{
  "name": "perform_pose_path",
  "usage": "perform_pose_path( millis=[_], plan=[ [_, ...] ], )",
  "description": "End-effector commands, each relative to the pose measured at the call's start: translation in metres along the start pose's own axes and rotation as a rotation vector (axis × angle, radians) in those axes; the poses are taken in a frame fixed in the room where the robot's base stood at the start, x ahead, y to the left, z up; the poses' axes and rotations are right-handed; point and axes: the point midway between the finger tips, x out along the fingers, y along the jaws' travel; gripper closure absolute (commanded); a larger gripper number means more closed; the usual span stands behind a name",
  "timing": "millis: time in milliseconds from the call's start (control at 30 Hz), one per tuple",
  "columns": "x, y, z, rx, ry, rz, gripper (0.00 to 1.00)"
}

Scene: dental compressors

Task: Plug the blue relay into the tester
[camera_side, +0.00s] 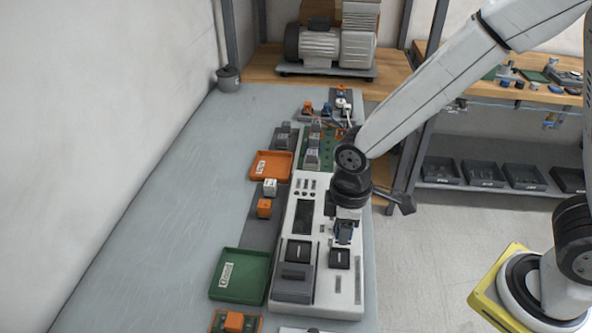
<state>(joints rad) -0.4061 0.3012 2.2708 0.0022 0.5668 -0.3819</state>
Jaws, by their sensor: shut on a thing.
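The tester (283,241) is a long white panel on the grey bench, with a dark screen, small buttons and dark square sockets. My gripper (344,230) points down over the tester's right side. It is shut on the blue relay (343,237), a small dark blue block. The relay appears above and slightly behind the right socket (339,259). I cannot tell the exact gap between them. A second dark socket (298,251) is to its left. The relay's underside and pins are too small to see.
A green tray (240,275) and an orange tray (271,166) lie left of the tester. A white relay (269,187) and an orange relay (264,208) stand between them. A green circuit board (318,150) is behind the tester. The bench's left side is clear.

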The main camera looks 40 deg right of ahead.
Motion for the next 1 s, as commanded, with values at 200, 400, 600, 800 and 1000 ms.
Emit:
perform_pose_path(
  millis=[200, 400, 600, 800, 1000],
  plan=[
    [0.011, 0.000, 0.001, 0.001, -0.002, -0.001, 1.00],
    [0.024, 0.000, 0.001, 0.001, -0.002, 0.000, 1.00],
    [0.038, 0.000, 0.001, 0.001, -0.002, -0.001, 1.00],
    [0.047, 0.000, 0.000, 0.001, -0.001, -0.001, 1.00],
    [0.050, 0.000, 0.000, 0.001, -0.001, 0.000, 1.00]
  ],
)
